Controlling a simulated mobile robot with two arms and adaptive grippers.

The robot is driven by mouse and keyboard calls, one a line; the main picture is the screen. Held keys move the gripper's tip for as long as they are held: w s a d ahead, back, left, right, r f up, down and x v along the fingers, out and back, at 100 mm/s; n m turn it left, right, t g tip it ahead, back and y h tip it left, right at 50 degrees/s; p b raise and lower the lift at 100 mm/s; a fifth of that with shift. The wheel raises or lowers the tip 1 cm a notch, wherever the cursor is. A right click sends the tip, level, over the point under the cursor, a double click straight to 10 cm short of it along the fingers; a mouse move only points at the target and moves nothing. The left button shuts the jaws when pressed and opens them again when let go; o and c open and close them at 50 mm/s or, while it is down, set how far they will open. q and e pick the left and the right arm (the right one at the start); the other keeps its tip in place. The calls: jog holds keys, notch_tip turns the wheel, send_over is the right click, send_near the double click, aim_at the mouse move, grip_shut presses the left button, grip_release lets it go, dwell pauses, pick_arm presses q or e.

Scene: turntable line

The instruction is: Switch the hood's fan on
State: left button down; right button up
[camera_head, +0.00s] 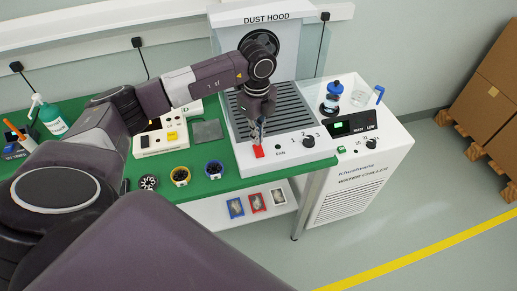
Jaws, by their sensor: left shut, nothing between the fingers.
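The dust hood (286,164) stands at the right end of the green bench, with a back panel lettered DUST HOOD and a dark slotted grille. Its white front panel carries a red switch (258,152), a small dark spot marked FAN, and a black knob (308,141) with numbers around it. My left gripper (256,140) points down, shut and empty, with its fingertips at the red switch. I cannot tell whether they touch it. The fingers partly cover the switch's upper edge. My right gripper is not in view.
A white water chiller (361,180) stands right of the hood, with bottles and a display on top. On the green bench (215,184) are a white control box (160,139), several small round parts and a spray bottle (50,117). Boxes (490,95) stand at far right.

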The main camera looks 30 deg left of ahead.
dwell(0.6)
pick_arm(q)
jog(key=shift+f+b, duration=0.8)
jog(key=shift+f, duration=0.3)
dwell(0.3)
jog(key=shift+s+f, duration=0.1)
jog(key=shift+f, duration=0.05)
jog(key=shift+r+p, duration=0.6)
jog(key=shift+r, duration=0.2)
jog(key=shift+r+p, duration=1.85)
jog(key=shift+r, duration=0.95)
jog(key=shift+f, duration=0.1)
